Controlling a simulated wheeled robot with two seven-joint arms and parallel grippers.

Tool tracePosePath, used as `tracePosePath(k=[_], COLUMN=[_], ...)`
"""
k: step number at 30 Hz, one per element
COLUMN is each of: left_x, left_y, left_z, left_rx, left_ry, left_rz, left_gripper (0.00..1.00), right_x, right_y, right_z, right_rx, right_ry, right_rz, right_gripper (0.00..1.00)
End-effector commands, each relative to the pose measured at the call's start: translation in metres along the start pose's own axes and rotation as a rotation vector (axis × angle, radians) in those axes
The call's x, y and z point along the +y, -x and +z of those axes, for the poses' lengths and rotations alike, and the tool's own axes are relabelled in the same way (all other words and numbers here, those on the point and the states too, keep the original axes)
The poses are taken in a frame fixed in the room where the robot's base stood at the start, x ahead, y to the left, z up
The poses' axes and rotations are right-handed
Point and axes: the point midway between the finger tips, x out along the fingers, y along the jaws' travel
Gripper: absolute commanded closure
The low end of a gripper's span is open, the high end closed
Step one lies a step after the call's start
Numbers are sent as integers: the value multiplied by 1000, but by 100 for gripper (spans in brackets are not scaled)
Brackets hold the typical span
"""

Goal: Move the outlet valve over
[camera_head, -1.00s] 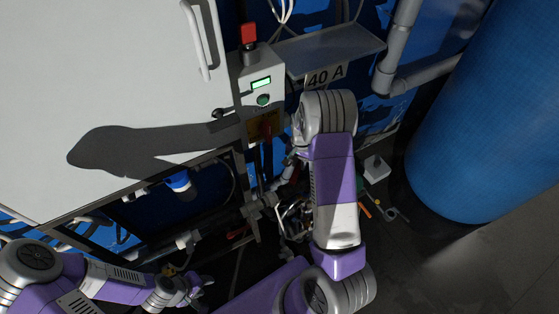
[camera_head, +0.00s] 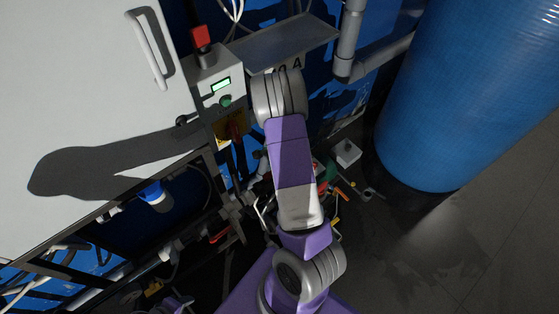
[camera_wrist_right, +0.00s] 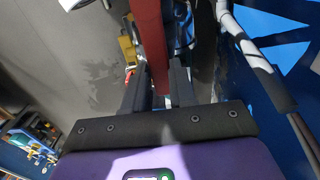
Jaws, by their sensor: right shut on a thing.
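A long red bar (camera_wrist_right: 150,35), which looks like the outlet valve's lever, runs down between the fingers of my right gripper (camera_wrist_right: 158,92) in the right wrist view. The gripper is shut on it. The valve's body cannot be made out. In the head view my right forearm stands over the middle of the picture and its gripper is hidden. Only a small part of my left gripper (camera_head: 174,303) shows at the bottom edge, and its jaws cannot be made out.
A grey control box (camera_head: 216,88) with a red knob and green display stands beside a white cabinet (camera_head: 90,75). A yellow plate (camera_head: 232,130) is below it. A blue tank (camera_head: 445,100) stands at the right. Pipes and cables crowd the low area; dark floor is open at lower right.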

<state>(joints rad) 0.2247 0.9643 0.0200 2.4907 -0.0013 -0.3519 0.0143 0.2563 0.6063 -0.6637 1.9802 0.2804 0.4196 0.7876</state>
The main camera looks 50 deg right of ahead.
Motion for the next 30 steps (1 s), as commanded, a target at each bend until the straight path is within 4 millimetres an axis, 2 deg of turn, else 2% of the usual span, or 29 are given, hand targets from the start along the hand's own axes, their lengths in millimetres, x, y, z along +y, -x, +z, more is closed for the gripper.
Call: tracePosePath(k=[15, 16, 20, 30], left_x=[0, 0, 0, 0], left_y=[1, 1, 1, 1], left_z=[0, 0, 0, 0], left_rx=[0, 0, 0, 0], left_ry=[0, 0, 0, 0], left_rz=[0, 0, 0, 0], left_gripper=[57, 57, 57, 57], right_x=[1, 1, 1, 1], right_y=[0, 0, 0, 3], right_z=[0, 0, 0, 0], right_rx=[0, 0, 0, 1], right_ry=[-22, -22, -20, -16], right_rz=[-1, -1, 0, -1], right_gripper=[100, 70, 50, 49])
